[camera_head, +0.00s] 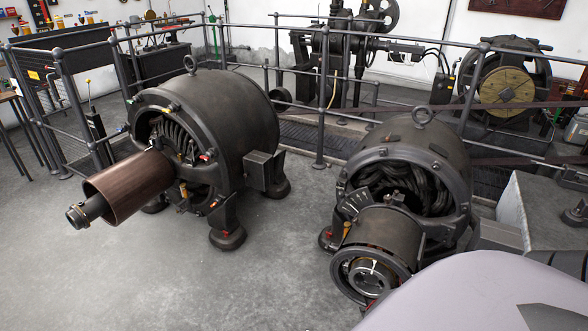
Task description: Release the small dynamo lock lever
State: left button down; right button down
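The smaller dynamo (415,140) stands at centre right, a dark round machine with a lifting ring on top and bare windings in its open front. A small orange-tipped handle (347,231) sits at the left side of this drum, beside a dark fan-shaped plate. I cannot tell whether this handle is the lock lever, or how it is set. Neither of my grippers is in view.
A larger dynamo (225,110) with a copper-brown cylinder (130,185) stands to the left. Grey railings (320,110) run behind both machines. A grey block (540,215) stands at the right. A pale smooth surface covers the lower right corner. The concrete floor (255,285) between the dynamos is clear.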

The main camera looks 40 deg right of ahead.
aim_at(329, 165)
jog(key=i+j+z, duration=0.2)
jog(key=i+j, duration=0.4)
jog(key=i, duration=0.15)
jog(key=i+z, duration=0.45)
jog(key=i+j+z, duration=0.15)
jog(key=i+z, duration=0.2)
jog(key=z, duration=0.15)
jog(key=i+z, duration=0.2)
jog(key=z, duration=0.2)
jog(key=i+j+z, duration=0.1)
jog(key=i+z, duration=0.15)
jog(key=z, duration=0.15)
jog(key=i+j+z, duration=0.15)
jog(key=z, duration=0.25)
jog(key=i+j+z, duration=0.2)
jog(key=z, duration=0.2)
jog(key=i+j+z, duration=0.15)
jog(key=z, duration=0.3)
jog(key=i+j+z, duration=0.25)
jog(key=j+z, duration=0.55)
jog(key=j, duration=0.2)
